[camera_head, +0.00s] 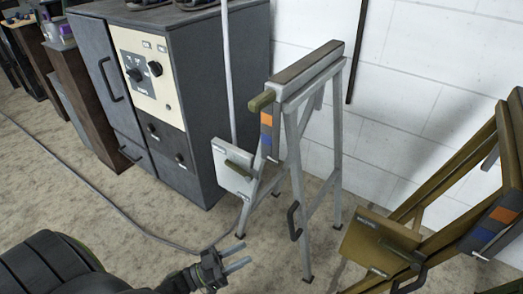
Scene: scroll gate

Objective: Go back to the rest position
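My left gripper (236,257) is at the bottom middle, in front of the grey stand (338,190). Its two pale fingers point right with a gap between them, and nothing shows in the gap. It looks clear of the stand, above the floor. My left arm comes in from the bottom left corner. My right gripper is not in view; a dark shape at the bottom right edge is too cut off to tell.
The grey stand carries a panel (228,178) and an orange and blue marked plate (266,133). A brown stand (452,172) is at the right. A grey cabinet (190,110) stands behind. A cable (128,220) crosses the open floor at left.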

